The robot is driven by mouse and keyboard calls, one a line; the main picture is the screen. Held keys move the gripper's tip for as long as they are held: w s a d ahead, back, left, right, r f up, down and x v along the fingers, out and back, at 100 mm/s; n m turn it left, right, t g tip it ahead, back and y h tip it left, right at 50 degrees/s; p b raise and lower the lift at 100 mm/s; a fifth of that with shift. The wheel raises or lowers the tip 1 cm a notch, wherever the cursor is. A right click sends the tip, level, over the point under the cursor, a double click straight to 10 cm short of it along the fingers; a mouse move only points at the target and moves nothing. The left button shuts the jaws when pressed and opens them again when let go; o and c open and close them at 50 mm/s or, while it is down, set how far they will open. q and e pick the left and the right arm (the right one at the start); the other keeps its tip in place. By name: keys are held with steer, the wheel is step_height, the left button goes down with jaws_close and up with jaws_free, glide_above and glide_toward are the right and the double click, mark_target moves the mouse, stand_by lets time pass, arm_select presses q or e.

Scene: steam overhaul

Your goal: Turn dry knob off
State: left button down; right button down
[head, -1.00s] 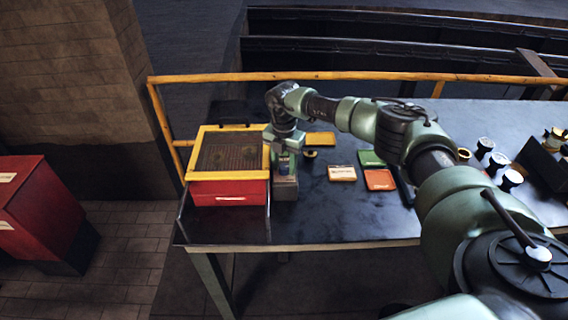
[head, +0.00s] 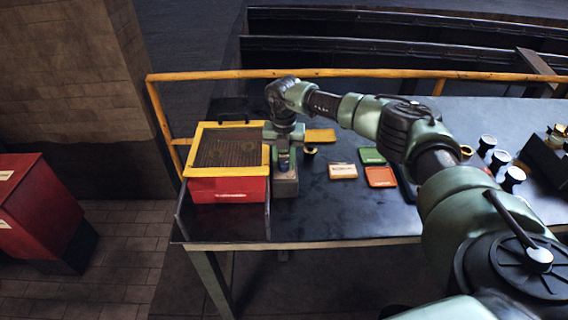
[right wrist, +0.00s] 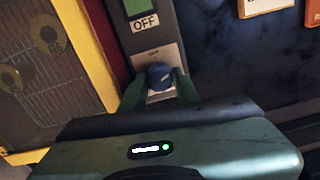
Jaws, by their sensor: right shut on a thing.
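The dry knob (right wrist: 158,75) is a dark blue round knob on a grey control box, seen in the right wrist view. My right gripper (right wrist: 159,88) is shut on it, with one green finger on each side. An OFF label (right wrist: 145,22) sits beyond the knob, below a green patch. In the head view the grey control box (head: 285,187) stands against the right side of the red dryer box (head: 228,190), and my right gripper (head: 283,160) points down over it, hiding the knob. My left gripper is not in view.
The dryer has a yellow frame and a mesh top (head: 230,148) with round parts under it. Orange, green and cream trays (head: 343,171) lie on the dark table to the right. A yellow rail (head: 350,75) runs behind. Several jars (head: 487,142) stand far right.

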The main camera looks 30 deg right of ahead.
steer(key=n+b, duration=0.1)
steer(key=n, duration=0.2)
steer(key=shift+f+n+b, duration=0.1)
steer(key=shift+n+b, duration=0.2)
steer(key=shift+b, duration=0.05)
steer(key=n+b, duration=0.1)
steer(key=n, duration=0.2)
steer(key=shift+n+b, duration=0.3)
steer(key=shift+b, duration=0.05)
steer(key=n+b, duration=0.1)
steer(key=n, duration=0.2)
steer(key=shift+d+n, duration=0.1)
steer(key=shift+n, duration=0.2)
steer(key=shift+n+b, duration=0.7)
steer(key=shift+n, duration=0.8)
steer(key=c, duration=1.3)
jaws_free()
